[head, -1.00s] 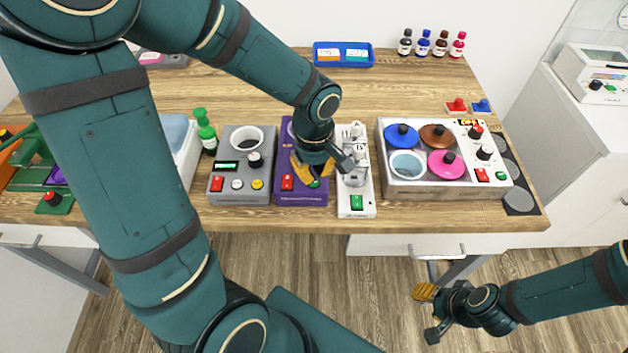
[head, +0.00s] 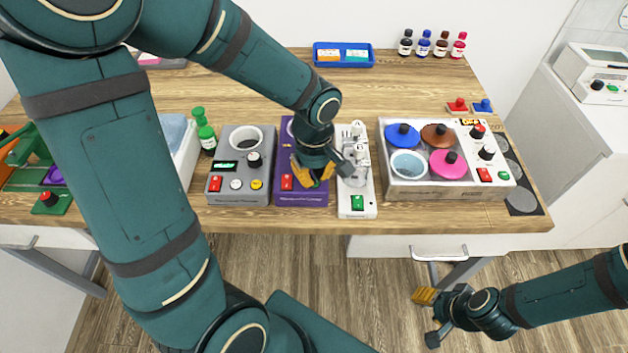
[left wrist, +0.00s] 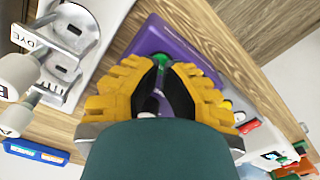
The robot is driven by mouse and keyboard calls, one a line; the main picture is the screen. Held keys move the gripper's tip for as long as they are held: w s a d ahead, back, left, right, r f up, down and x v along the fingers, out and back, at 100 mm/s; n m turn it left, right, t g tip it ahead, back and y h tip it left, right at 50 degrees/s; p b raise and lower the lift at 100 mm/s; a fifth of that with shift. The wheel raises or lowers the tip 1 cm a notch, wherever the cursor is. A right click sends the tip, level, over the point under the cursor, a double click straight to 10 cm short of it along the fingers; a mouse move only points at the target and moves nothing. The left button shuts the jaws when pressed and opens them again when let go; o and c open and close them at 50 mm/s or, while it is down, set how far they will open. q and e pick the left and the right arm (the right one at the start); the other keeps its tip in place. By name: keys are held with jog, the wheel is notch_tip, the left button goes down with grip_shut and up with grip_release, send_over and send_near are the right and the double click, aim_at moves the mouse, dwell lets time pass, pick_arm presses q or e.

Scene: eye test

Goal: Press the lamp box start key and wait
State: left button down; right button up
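The purple box (head: 303,198), likely the lamp box, stands at the table's front edge; its label is too small to read. It has a red switch (head: 287,181) at its front left. My left gripper (head: 313,178) is low over its front part and hides much of its top. In the left wrist view the two yellow fingers (left wrist: 165,85) stand apart with nothing held between them. A green key (left wrist: 160,58) shows just past their tips; I cannot tell whether they touch it. My right gripper (head: 428,318) is open and empty in front of the table, over the floor.
A grey box (head: 240,190) stands close left of the purple box. A white device with levers (head: 357,212) stands close right. Farther right is a box with coloured lids (head: 430,190). A blue tray (head: 343,64) and small bottles (head: 422,45) stand at the back.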

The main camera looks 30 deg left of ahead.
pick_arm(q)
jog(key=shift+f+b, duration=0.65)
jog(key=shift+f, duration=0.05)
dwell(0.5)
jog(key=shift+r+p, duration=2.95)
jog(key=shift+r, duration=1.15)
